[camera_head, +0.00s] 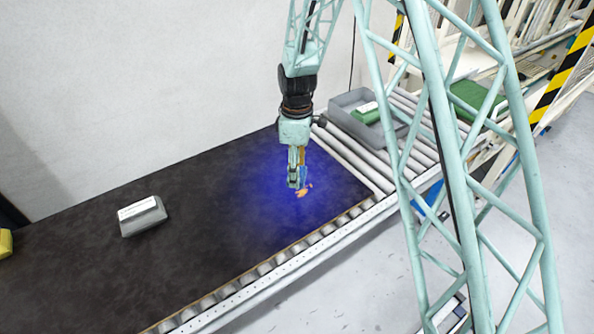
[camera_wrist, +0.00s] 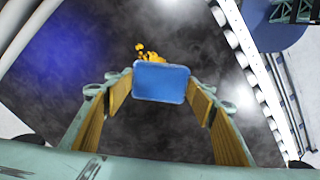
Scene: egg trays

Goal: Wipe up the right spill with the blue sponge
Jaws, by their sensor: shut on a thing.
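The blue sponge (camera_wrist: 161,82) is held between the fingers of my gripper (camera_wrist: 160,95) in the wrist view. In the head view my gripper (camera_head: 298,176) points down over the right part of the dark belt, with a sliver of the sponge (camera_head: 304,175) showing. An orange-yellow spill (camera_head: 302,190) lies on the belt just below and beside the fingertips. In the wrist view the spill (camera_wrist: 150,53) shows just beyond the sponge's edge, partly hidden by it. I cannot tell whether the sponge touches the belt.
A grey block with a white label (camera_head: 142,216) sits on the belt (camera_head: 200,265) to the left. A yellow thing (camera_head: 5,243) is at the far left edge. A grey tray (camera_head: 352,100) stands on rollers behind right. The belt around the spill is clear.

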